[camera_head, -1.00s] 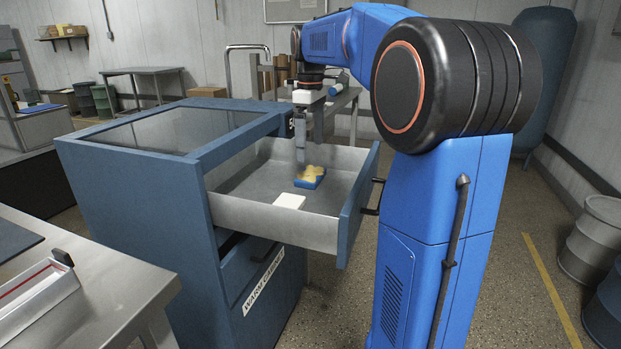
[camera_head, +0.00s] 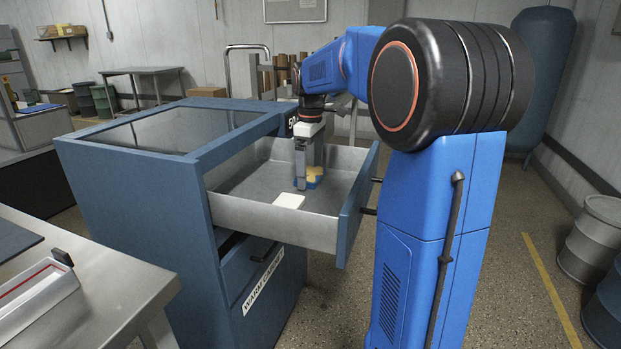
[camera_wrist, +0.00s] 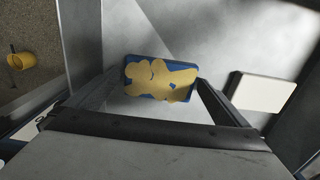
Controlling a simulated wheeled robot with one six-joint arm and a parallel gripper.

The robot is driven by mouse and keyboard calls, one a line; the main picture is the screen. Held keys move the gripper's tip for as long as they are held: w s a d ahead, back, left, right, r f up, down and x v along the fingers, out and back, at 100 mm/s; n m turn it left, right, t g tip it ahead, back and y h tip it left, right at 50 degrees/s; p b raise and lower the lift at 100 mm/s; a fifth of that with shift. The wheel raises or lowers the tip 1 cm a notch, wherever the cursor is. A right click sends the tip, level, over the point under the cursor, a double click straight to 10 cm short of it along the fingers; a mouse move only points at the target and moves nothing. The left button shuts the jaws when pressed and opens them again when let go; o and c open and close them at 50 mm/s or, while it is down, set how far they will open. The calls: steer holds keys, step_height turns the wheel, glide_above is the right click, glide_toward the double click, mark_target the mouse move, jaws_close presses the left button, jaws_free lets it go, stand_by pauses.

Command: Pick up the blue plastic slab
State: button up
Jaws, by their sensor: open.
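The blue plastic slab (camera_wrist: 131,85) lies in the open drawer, with yellow irregular patches over most of its top. In the head view the slab (camera_head: 313,183) is partly hidden behind my gripper (camera_head: 304,184). In the wrist view my gripper (camera_wrist: 155,88) is open, with one finger on each side of the slab and its tips close to the slab's ends. I cannot tell whether the fingers touch it.
A white block (camera_head: 289,201) lies in the drawer near the slab; it also shows in the wrist view (camera_wrist: 263,93). The drawer's metal walls (camera_head: 270,222) rise around both. The blue cabinet (camera_head: 140,200) stands at left.

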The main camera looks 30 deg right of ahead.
steer(key=shift+c, duration=0.3)
steer(key=c, duration=1)
steer(key=shift+o, duration=0.2)
